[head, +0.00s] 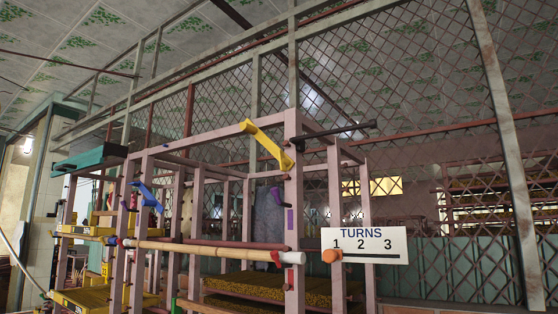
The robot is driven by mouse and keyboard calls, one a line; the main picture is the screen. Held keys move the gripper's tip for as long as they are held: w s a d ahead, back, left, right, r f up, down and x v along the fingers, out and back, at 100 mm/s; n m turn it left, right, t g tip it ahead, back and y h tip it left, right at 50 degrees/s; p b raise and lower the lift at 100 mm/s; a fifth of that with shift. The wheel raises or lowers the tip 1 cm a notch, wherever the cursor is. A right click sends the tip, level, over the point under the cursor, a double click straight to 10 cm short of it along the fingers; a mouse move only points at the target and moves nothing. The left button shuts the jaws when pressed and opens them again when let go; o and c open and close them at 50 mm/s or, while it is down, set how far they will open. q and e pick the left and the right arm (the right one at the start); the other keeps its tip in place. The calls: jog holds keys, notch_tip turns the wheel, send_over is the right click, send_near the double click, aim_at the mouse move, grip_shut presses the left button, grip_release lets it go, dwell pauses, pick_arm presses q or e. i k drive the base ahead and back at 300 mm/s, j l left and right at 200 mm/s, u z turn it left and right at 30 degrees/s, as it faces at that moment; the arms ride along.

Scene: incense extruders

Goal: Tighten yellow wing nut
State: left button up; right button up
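A yellow bent, two-armed piece (268,144), which looks like the yellow wing nut, sits against the upper part of the nearest pale pink post (294,190). One arm points up and left, the other down and right along the post. Its thread and any gap behind it are too small to make out. Neither of my grippers shows in the head view, and nothing is seen touching the yellow piece.
A dark rod (335,131) sticks out right of the post top. A TURNS sign (364,245) with an orange marker (332,256) hangs lower right. A blue winged piece (147,197) sits on a left post. A pale wooden roller (205,249) crosses the frame.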

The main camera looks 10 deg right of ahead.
aim_at(284, 162)
jog(key=z, duration=1)
jog(key=i+j+z, duration=0.1)
jog(key=z, duration=0.35)
jog(key=j+z, duration=0.3)
jog(key=z, duration=0.15)
jog(key=j+z, duration=0.25)
jog(key=z, duration=0.15)
jog(key=j+z, duration=0.2)
jog(key=z, duration=0.25)
jog(key=k+j+z, duration=0.1)
jog(key=z, duration=0.35)
jog(key=j, duration=0.15)
